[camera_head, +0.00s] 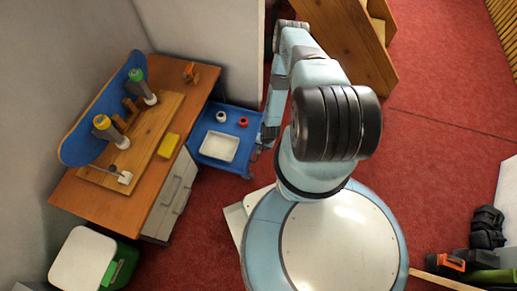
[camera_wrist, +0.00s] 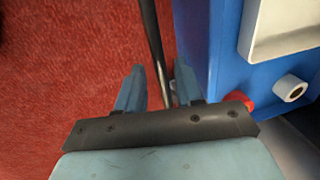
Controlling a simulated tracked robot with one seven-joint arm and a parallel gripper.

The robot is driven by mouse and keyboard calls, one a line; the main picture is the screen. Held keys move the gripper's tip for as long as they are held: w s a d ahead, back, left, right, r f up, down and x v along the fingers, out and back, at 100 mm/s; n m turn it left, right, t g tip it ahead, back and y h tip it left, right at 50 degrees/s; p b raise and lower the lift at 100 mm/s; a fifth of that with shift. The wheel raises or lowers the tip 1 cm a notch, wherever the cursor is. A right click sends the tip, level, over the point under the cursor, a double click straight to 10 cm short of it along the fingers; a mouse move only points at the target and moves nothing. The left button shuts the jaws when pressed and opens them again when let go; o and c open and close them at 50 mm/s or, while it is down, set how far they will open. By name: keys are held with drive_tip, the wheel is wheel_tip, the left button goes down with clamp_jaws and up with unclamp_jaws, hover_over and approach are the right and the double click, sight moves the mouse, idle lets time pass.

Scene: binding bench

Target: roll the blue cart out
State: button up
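The blue cart (camera_head: 210,166) stands beside the wooden bench, near the wall. In the wrist view its blue edge (camera_wrist: 207,45) runs down the right of centre. A dark bar-like handle (camera_wrist: 152,30) runs along the cart's side, apart from its edge. My gripper (camera_wrist: 160,75) is at this side, with one finger on each side of the bar. The fingers are apart, with visible gaps to the bar. In the head view my gripper (camera_head: 267,137) is at the cart's right edge, partly hidden by my arm.
On the cart are a white tray (camera_head: 219,147), a white ring (camera_head: 221,116) and a red ring (camera_head: 243,121). The bench (camera_head: 185,88) with drawers stands left of the cart. Wooden steps (camera_head: 350,40) stand at the back.

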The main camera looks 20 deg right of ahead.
drive_tip(key=shift+w+d+r, duration=0.1)
drive_tip(key=shift+r, duration=0.35)
drive_tip(key=r, duration=0.4)
drive_tip(key=s+d+r, duration=0.1)
drive_tip(key=r, duration=0.3)
drive_tip(key=d+r, duration=0.1)
drive_tip(key=r, duration=0.3)
drive_tip(key=shift+s+r, duration=0.3)
drive_tip(key=shift+s, duration=0.1)
